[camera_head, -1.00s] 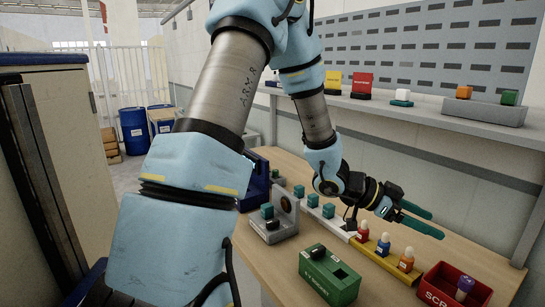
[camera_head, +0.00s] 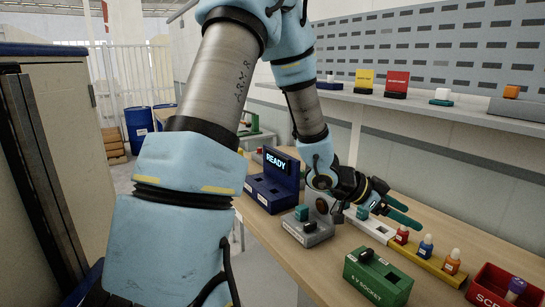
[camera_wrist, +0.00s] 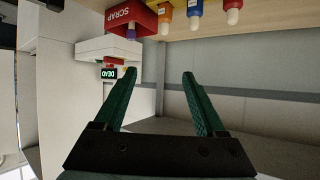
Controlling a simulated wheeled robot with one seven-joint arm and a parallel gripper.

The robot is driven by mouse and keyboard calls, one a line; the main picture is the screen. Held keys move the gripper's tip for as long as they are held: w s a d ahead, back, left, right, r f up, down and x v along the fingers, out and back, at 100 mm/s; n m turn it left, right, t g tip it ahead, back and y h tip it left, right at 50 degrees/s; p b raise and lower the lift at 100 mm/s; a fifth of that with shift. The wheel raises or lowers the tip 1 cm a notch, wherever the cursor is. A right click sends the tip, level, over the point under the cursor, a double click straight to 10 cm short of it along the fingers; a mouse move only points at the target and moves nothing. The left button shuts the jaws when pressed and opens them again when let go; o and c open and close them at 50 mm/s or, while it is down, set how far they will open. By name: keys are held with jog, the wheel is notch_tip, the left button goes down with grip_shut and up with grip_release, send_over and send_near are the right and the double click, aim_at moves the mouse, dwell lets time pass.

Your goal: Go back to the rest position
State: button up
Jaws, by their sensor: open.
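My gripper (camera_head: 402,213) is above the right part of the wooden workbench (camera_head: 262,240), its green fingers pointing right. In the wrist view my gripper (camera_wrist: 158,75) has its two green fingers spread apart with nothing between them. My arm reaches from the upper middle down to the bench. The gripper hangs over the white and yellow rack; it partly hides the white section.
A blue unit reading READY (camera_head: 276,178), a grey fixture (camera_head: 308,230), a green socket box (camera_head: 378,277) and a red scrap bin (camera_head: 490,285) stand on the bench. Red, blue and orange bottles (camera_head: 426,246) stand in the yellow rack. A shelf (camera_head: 430,108) runs behind.

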jog(key=w+a+f+n+t+y+b, duration=0.2)
jog(key=w+a+n+y, duration=0.1)
jog(key=a, duration=0.5)
jog(key=w+a+f+n+t+y+b, duration=0.1)
jog(key=w+a+f+n+t+y, duration=0.15)
jog(key=a, duration=0.45)
jog(key=w+a+f+n+t+y+b, duration=0.2)
jog(key=w+a+n+y, duration=0.15)
jog(key=a, duration=0.45)
jog(key=s+a+f+n+g+y+b, duration=0.1)
jog(key=s+a+n+g+b, duration=0.1)
jog(key=s+a+n, duration=0.2)
jog(key=s+a+f+n+g+y+b, duration=0.1)
jog(key=s+a+f+n+g+y, duration=0.1)
jog(key=s+a+n, duration=0.2)
jog(key=s+a, duration=0.3)
jog(key=a, duration=0.2)
jog(key=shift+a+f+b, duration=0.2)
jog(key=shift+a+b, duration=0.1)
jog(key=shift+b, duration=0.1)
jog(key=shift+s+g, duration=0.3)
jog(key=shift+g, duration=0.05)
